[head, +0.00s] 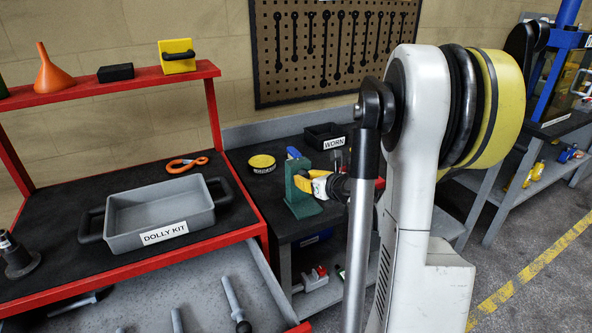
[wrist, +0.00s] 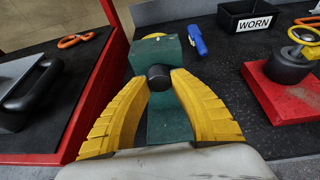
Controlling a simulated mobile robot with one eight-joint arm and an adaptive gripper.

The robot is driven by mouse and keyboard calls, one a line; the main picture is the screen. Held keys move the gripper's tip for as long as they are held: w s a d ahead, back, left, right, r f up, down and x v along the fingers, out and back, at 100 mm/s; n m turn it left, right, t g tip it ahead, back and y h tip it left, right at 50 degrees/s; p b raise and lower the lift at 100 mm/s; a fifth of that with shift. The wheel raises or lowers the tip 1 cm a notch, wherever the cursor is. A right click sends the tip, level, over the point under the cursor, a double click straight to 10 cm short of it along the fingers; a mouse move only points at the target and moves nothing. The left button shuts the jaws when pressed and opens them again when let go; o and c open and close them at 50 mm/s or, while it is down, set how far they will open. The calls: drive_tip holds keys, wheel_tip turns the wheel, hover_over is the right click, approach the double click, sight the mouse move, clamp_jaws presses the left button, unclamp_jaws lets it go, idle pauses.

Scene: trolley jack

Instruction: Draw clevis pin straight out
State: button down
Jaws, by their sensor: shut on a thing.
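The clevis pin shows as a dark round end (wrist: 157,76) in the wrist view. My gripper (wrist: 159,82) has its two yellow fingertips shut on it from both sides. Behind it stands a green block-like fixture (wrist: 158,124); whether the pin's shank is still inside it is hidden. In the head view the green fixture (head: 300,200) stands on the dark bench, and my gripper (head: 312,186) reaches it from the right. The pin cannot be made out there.
A blue object (wrist: 197,39) lies behind the fixture, and a black bin marked WORN (wrist: 245,17) stands beyond. A red block with a dark round part (wrist: 288,92) is to the right. A grey DOLLY KIT tray (head: 125,241) and a yellow-topped tin (head: 262,161) are left.

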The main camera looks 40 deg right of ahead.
drive_tip(key=s+a, duration=0.2)
drive_tip(key=s, duration=0.8)
drive_tip(key=shift+a, duration=0.2)
idle(0.9)
drive_tip(key=shift+s, duration=0.1)
drive_tip(key=v, duration=0.1)
drive_tip(key=p+v, duration=0.1)
drive_tip(key=v, duration=0.1)
drive_tip(key=shift+s+a+r, duration=0.1)
drive_tip(key=shift+r, duration=0.35)
